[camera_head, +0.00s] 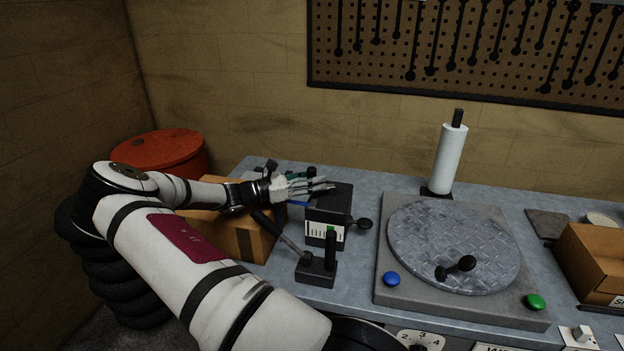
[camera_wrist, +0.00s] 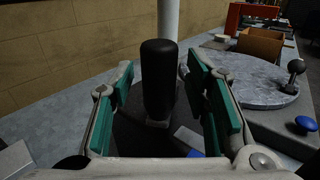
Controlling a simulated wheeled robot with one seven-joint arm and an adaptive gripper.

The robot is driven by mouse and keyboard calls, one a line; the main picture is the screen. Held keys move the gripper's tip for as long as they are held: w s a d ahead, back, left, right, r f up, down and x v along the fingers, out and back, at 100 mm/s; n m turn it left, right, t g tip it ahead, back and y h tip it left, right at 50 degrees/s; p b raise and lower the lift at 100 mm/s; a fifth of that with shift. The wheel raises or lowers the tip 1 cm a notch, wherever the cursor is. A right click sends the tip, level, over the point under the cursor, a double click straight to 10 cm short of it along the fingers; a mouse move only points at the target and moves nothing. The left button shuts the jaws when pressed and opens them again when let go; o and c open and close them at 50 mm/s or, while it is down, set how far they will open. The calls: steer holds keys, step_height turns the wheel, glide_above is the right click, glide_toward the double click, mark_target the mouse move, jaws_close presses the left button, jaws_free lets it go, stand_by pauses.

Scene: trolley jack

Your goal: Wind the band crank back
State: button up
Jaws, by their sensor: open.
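A black box (camera_head: 328,215) with a white-and-green scale on its front stands on the bench; I take it to be the band crank's housing. A dark upright handle (camera_wrist: 158,78) stands between my gripper's fingers in the wrist view, on a short pale stem. In the head view the fingers mostly hide it. My gripper (camera_head: 328,187) is at the box's top, pointing right. In the wrist view my gripper (camera_wrist: 160,90) is open, with green pads on either side of the handle and gaps showing. A round black knob (camera_head: 365,224) sticks out at the box's right.
A lever stand (camera_head: 316,270) is in front of the box. A cardboard box (camera_head: 236,238) sits beneath my forearm. A round plate (camera_head: 455,240) with a knob, a blue button (camera_head: 392,279) and a white roll (camera_head: 449,160) are to the right.

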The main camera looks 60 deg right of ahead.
steer(key=v, duration=1.2)
